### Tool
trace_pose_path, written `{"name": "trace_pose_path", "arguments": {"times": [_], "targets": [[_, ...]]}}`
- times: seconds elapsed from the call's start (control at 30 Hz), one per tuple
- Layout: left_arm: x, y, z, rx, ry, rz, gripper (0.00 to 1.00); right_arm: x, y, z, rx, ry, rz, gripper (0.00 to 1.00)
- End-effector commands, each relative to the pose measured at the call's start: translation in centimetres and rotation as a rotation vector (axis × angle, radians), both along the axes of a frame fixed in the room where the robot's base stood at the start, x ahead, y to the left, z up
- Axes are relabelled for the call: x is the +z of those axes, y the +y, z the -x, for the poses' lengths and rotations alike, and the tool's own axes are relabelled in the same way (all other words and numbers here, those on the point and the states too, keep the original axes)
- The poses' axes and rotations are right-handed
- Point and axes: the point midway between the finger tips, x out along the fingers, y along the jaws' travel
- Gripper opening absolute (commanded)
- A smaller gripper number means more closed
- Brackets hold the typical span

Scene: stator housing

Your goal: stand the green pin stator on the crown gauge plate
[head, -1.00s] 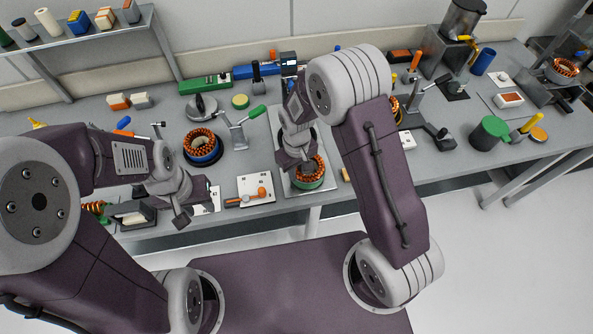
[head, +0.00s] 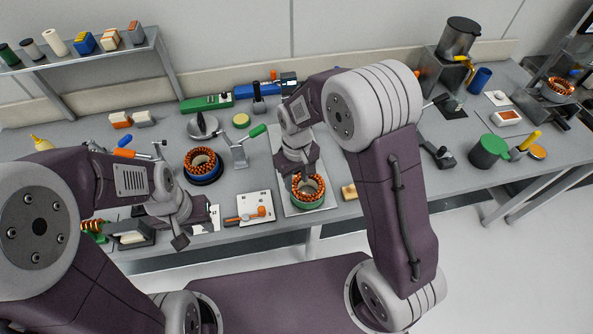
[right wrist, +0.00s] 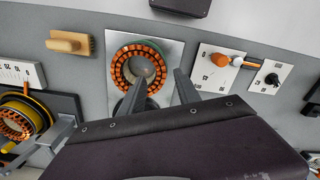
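The green pin stator (head: 307,191), a ring of copper coils on a green base, stands upright on a pale grey plate (head: 285,148), which I take to be the crown gauge plate. In the right wrist view the stator (right wrist: 140,68) shows its open bore from above, on the same plate (right wrist: 172,47). My right gripper (right wrist: 160,82) has its fingers apart; one overlaps the stator's near edge, the other is to its right. Whether they touch it I cannot tell. In the head view the right gripper (head: 298,176) is at the stator's far left side. My left gripper (head: 195,228) hangs over the front left bench; its fingers are unclear.
A blue-based stator (head: 202,164) and a green-handled clamp (head: 238,150) stand left of the plate. A white board with an orange handle (head: 252,208) lies close on the left, a wooden brush (right wrist: 68,42) on the other side. The right front bench has free room.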

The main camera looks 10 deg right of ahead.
Motion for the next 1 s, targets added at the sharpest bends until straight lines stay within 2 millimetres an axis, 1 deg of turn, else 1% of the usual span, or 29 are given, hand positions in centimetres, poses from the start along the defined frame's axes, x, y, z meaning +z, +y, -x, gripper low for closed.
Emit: {"name": "trace_pose_path", "arguments": {"times": [0.03, 0.1, 0.2, 0.3, 0.47, 0.53, 0.57, 0.6, 0.67, 0.7, 0.73, 0.8, 0.87, 0.93, 1.0], "targets": [[-0.1, 0.0, 0.0, 0.000, 0.000, 0.000, 0.36, 1.3, 0.0, -0.1, 0.000, -0.007, -0.002, 0.39], [-0.1, 0.0, 0.0, 0.000, 0.000, 0.000, 0.36, 2.8, 0.0, -0.1, 0.000, -0.005, -0.001, 0.39], [-0.1, 0.0, 0.0, 0.000, 0.000, 0.000, 0.36, 4.3, 0.0, -0.1, 0.000, -0.003, -0.001, 0.39], [-0.1, 0.0, 0.0, 0.000, 0.000, 0.000, 0.36, 5.1, 0.0, 0.0, 0.000, -0.001, 0.000, 0.39], [-0.1, 0.0, 0.0, 0.000, 0.000, 0.000, 0.36, 5.4, -0.2, 0.2, -0.007, 0.000, 0.000, 0.39], [-0.1, 0.0, 0.0, 0.000, 0.000, 0.000, 0.36, 5.3, -1.7, 1.2, -0.058, -0.009, -0.006, 0.39], [-0.1, 0.0, 0.0, 0.000, 0.000, 0.000, 0.36, 5.3, -2.7, 2.1, -0.096, -0.017, -0.010, 0.39], [-0.1, 0.0, 0.0, 0.000, 0.000, 0.000, 0.36, 5.1, -4.2, 3.5, -0.156, -0.029, -0.016, 0.39], [-0.1, 0.0, 0.0, 0.000, 0.000, 0.000, 0.36, 4.7, -6.2, 5.8, -0.246, -0.049, -0.026, 0.39], [-0.1, 0.0, 0.0, 0.000, 0.000, 0.000, 0.36, 4.4, -7.2, 7.2, -0.300, -0.063, -0.031, 0.39], [-0.1, 0.0, 0.0, 0.000, 0.000, 0.000, 0.36, 4.2, -7.9, 8.2, -0.337, -0.072, -0.034, 0.39], [-0.1, 0.0, 0.0, 0.000, 0.000, 0.000, 0.36, 3.8, -9.0, 10.1, -0.403, -0.088, -0.039, 0.39], [-0.1, 0.0, 0.0, 0.000, 0.000, 0.000, 0.36, 3.5, -9.5, 11.1, -0.436, -0.096, -0.040, 0.39], [-0.1, 0.0, 0.0, 0.000, 0.000, 0.000, 0.36, 3.4, -9.7, 11.6, -0.451, -0.101, -0.041, 0.39], [-0.1, 0.0, 0.0, 0.000, 0.000, 0.000, 0.36, 3.4, -9.7, 11.6, -0.451, -0.100, -0.042, 0.39]]}}
